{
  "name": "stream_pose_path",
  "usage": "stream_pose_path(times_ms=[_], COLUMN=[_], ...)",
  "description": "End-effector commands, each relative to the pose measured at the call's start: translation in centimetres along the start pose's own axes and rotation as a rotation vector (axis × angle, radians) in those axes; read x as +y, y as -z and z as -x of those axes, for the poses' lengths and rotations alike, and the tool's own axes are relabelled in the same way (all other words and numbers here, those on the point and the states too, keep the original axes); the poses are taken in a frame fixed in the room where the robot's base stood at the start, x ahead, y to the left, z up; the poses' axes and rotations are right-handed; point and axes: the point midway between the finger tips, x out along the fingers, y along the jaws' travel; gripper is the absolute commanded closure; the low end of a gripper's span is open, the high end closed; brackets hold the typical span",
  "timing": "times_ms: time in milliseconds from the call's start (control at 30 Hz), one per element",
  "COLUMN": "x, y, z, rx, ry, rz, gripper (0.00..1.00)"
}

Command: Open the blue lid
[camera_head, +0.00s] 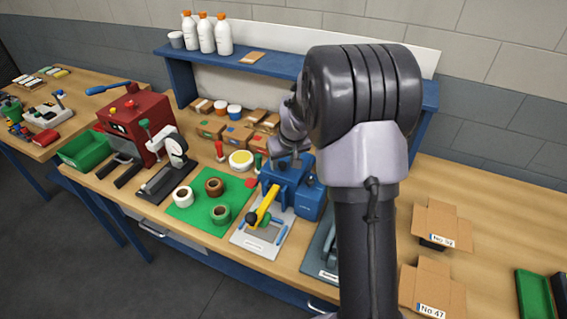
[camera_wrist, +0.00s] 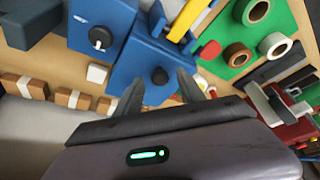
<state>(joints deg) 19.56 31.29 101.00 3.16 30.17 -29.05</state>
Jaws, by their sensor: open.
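A blue machine (camera_head: 287,176) stands on the bench behind a white base plate, partly hidden by my arm. In the wrist view it shows as a blue block (camera_wrist: 150,62) with a black knob, beside a second blue box (camera_wrist: 98,22) with another black knob. I cannot tell which blue face is the lid; nothing blue looks raised. My gripper (camera_wrist: 160,92) is open, its two dark fingers apart around the near edge of the blue block. Whether they touch it is unclear. In the head view my gripper is small and mostly hidden at the top of the machine.
A yellow-handled tool (camera_head: 263,207) lies in front of the machine. A green mat (camera_head: 198,212) with several tape rolls is on its left, and a red machine (camera_head: 135,127) beyond. Cardboard boxes (camera_head: 443,226) stand at right. A blue shelf (camera_head: 262,63) rises behind.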

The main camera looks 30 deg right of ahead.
Motion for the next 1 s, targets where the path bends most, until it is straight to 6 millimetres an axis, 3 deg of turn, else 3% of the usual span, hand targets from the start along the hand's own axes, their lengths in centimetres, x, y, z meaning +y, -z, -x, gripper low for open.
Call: stream_pose_path(times_ms=[267,500,1000], x=[-0.02,-0.01,-0.01], y=[0.01,0.0,0.03], z=[-0.11,-0.1,-0.08], rx=[0.0,0.0,0.0], ry=[0.0,0.0,0.0], rz=[0.0,0.0,0.0], gripper=[0.56,1.0,1.0])
